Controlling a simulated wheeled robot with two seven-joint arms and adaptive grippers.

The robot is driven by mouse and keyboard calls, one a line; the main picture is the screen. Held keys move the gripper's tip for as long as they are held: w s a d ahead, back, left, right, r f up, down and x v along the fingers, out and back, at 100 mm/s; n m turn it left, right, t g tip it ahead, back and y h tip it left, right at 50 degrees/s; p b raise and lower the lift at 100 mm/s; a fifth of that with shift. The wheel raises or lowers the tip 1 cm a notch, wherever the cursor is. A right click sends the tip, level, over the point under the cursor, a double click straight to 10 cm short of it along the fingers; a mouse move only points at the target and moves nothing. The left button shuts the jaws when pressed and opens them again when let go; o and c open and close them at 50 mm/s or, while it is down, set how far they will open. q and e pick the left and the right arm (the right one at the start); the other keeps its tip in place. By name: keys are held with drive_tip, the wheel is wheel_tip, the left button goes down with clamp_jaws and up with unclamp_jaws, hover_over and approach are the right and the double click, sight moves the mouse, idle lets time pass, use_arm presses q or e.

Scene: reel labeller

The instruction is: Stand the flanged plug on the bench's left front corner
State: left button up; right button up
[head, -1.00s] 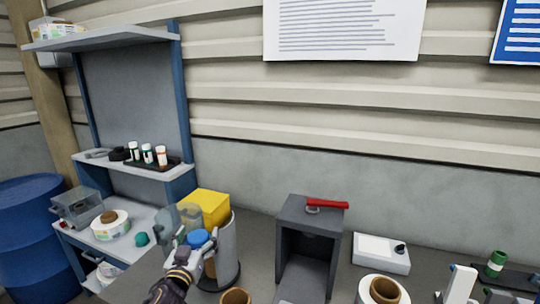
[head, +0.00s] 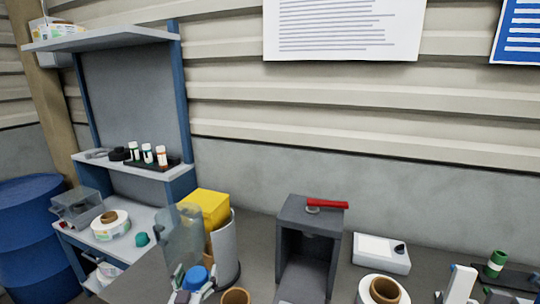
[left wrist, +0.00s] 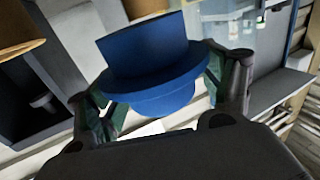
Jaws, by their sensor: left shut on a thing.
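The flanged plug (head: 196,277) is blue, with a wide flange and a narrower cylinder. My left gripper (head: 191,283) is shut on it near the lower edge of the head view. In the left wrist view, the plug (left wrist: 150,62) sits tilted between the two fingers of my left gripper (left wrist: 165,90), its flange spanning them. The grey bench (head: 140,284) shows its left part below and left of the plug. Its front corner is not clearly visible. My right gripper is not in view.
Close behind the plug stand a clear upright panel (head: 183,236), a grey cylinder (head: 226,250) and a yellow box (head: 205,207). A brown-cored roll (head: 236,297) is just right of it. A dark open housing (head: 309,246) stands further right. The bench's left part looks clear.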

sight(197, 287)
use_arm(q)
drive_tip(key=shift+s+f, duration=0.5)
drive_tip(key=shift+f, duration=0.25)
drive_tip(key=shift+s+f, duration=0.45)
drive_tip(key=shift+f, duration=0.3)
